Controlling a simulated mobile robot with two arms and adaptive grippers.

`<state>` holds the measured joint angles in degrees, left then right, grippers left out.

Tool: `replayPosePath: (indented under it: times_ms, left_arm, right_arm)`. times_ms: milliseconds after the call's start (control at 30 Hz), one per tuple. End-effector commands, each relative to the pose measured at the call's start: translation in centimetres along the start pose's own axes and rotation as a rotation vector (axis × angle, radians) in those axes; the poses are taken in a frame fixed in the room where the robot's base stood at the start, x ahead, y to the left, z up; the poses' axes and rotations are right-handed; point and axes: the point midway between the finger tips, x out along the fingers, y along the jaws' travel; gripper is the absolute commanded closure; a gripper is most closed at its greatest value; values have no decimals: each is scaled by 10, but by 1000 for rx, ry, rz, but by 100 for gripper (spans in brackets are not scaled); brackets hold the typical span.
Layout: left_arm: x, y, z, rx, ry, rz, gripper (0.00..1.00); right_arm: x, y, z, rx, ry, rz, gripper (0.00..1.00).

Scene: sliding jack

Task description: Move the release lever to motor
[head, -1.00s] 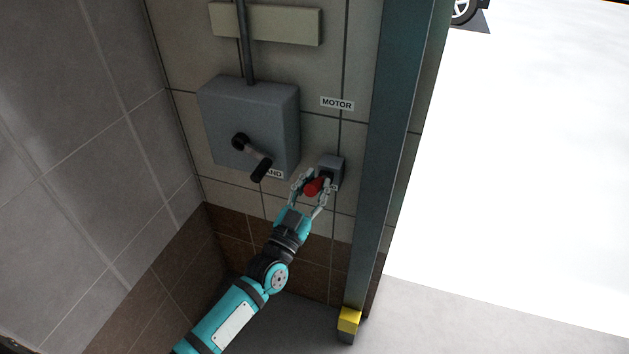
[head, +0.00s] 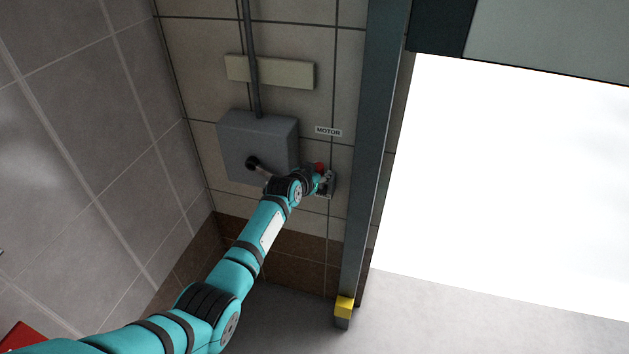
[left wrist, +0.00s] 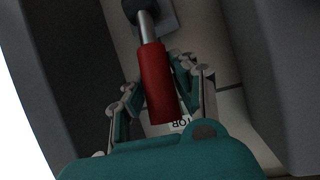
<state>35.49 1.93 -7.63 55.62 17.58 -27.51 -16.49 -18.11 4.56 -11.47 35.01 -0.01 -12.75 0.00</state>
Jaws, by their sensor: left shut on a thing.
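The release lever has a red grip (head: 320,167) on a small grey block (head: 329,185) on the tiled wall. It points upward, below the MOTOR label (head: 328,131). In the left wrist view the red grip (left wrist: 156,82) sits on a metal rod between the fingers of my left gripper (left wrist: 160,92). My left gripper (head: 318,176) is shut on it. My wrist and forearm partly hide the block in the head view. Part of the MOTOR label (left wrist: 180,124) shows upside down behind the grip. My right gripper is not in view.
A grey box (head: 262,140) with a black crank (head: 254,164) is on the wall just left of my gripper; my arm covers part of it. A metal door post (head: 368,150) stands close on the right, with a bright opening beyond. A tiled side wall (head: 70,150) is on the left.

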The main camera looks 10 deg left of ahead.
Motion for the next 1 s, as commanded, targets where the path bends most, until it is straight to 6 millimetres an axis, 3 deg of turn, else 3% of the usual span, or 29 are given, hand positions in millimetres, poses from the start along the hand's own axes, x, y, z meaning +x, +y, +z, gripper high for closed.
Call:
replayPosePath:
  times_ms: [300,1000]
  left_arm:
    - [17,-1,-11,-32,-199,31,100]
    - [24,-2,-13,-48,-295,45,100]
  right_arm:
    - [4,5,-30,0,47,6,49]
    - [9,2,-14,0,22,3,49]
